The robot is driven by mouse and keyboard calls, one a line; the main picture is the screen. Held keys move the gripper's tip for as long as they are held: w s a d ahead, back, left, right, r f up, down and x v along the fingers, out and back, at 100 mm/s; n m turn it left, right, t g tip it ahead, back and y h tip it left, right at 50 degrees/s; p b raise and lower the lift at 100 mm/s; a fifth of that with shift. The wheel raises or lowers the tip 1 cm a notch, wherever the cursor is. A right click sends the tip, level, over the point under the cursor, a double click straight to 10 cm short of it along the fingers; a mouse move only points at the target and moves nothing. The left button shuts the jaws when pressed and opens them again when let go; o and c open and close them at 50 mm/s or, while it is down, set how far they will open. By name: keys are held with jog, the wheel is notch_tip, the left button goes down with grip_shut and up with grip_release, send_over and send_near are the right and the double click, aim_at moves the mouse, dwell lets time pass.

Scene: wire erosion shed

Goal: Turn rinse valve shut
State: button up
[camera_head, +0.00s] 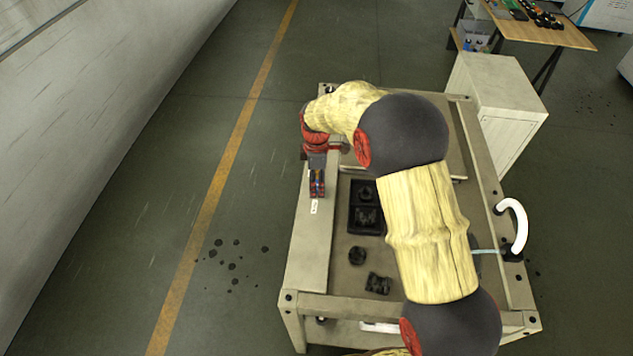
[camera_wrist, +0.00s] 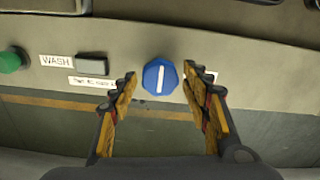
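A blue faceted knob (camera_wrist: 160,77) with a white pointer line shows in the wrist view on a beige panel (camera_wrist: 125,45). Its line stands nearly upright in the picture. My gripper (camera_wrist: 160,84) is open, with one finger to the left and one to the right of the knob. Gaps show between both fingers and the knob. The fingers partly cover small labels on each side. In the head view my gripper (camera_head: 317,186) is over the left rail of the bench (camera_head: 312,245), and the knob cannot be made out there.
Left of the knob are a dark rectangular button (camera_wrist: 92,64) by a WASH label (camera_wrist: 57,61) and a green button (camera_wrist: 12,60). The bench holds a black tray (camera_head: 354,222), dark parts (camera_head: 357,256) and a white curved spout (camera_head: 520,225).

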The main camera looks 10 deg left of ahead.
jog(key=c, duration=0.9)
jog(key=m+p, duration=0.1)
jog(key=m, duration=0.2)
jog(key=shift+r+m+p, duration=0.15)
jog(key=shift+m+p, duration=0.2)
jog(key=shift+m, duration=0.05)
jog(key=m+p, duration=0.1)
jog(key=m, duration=0.4)
jog(key=shift+p, duration=0.3)
jog(key=m, duration=0.5)
jog(key=shift+p, duration=0.4)
jog(key=shift+m, duration=2.1)
jog(key=shift+p, duration=0.3)
jog(key=o, duration=1.2)
jog(key=shift+c, duration=0.2)
